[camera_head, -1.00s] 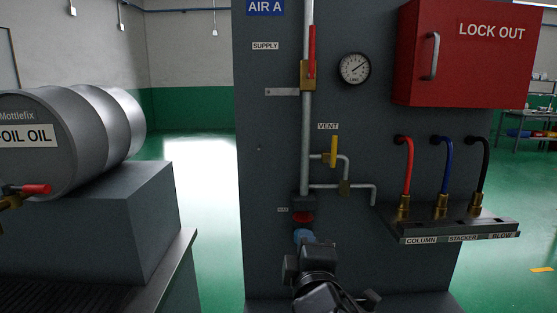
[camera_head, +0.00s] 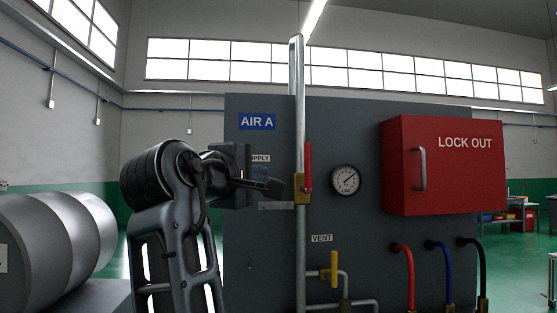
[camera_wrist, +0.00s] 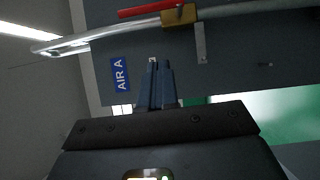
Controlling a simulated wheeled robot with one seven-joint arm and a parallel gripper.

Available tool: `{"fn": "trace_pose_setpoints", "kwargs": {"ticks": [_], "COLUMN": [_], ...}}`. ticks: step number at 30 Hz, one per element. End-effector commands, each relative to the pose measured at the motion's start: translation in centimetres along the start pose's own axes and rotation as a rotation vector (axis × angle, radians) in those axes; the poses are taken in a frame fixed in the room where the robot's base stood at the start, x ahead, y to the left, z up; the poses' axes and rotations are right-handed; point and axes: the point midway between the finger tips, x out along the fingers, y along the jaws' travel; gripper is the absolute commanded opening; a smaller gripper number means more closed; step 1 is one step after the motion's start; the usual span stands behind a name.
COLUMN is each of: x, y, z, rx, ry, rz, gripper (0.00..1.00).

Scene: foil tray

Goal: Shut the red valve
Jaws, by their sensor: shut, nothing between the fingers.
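The red valve's lever (camera_head: 308,167) stands upright, in line with the vertical grey supply pipe (camera_head: 299,90), above its brass body (camera_head: 301,188). In the wrist view the red lever (camera_wrist: 150,11) and brass body (camera_wrist: 180,15) lie near the top edge, with the lever along the pipe. My gripper (camera_head: 276,187) is just left of the brass body in the head view, with its fingers pointing right; whether it touches cannot be told. In the wrist view my gripper (camera_wrist: 160,66) is shut and empty, its tips apart from the lever in the picture.
A yellow vent lever (camera_head: 334,268) sits lower right of the pipe. A gauge (camera_head: 345,180) and a red lock-out box (camera_head: 452,165) are to the right on the dark panel (camera_head: 270,285). A grey bracket (camera_wrist: 200,42) extends from the pipe near the brass body.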

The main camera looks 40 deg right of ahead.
Motion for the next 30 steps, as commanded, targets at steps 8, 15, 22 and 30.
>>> {"fn": "trace_pose_setpoints", "kwargs": {"ticks": [8, 15, 22, 30], "x": [-0.2, -0.2, 0.4, 4.7], "y": [3.2, 3.3, 3.3, 3.3], "z": [1.3, 1.4, 1.4, 1.7], "rx": [0.007, 0.007, 0.007, 0.006], "ry": [-0.06, -0.063, -0.064, -0.066], "rz": [-0.035, -0.036, -0.035, -0.037], "gripper": [0.0, 0.0, 0.0, 0.0]}}
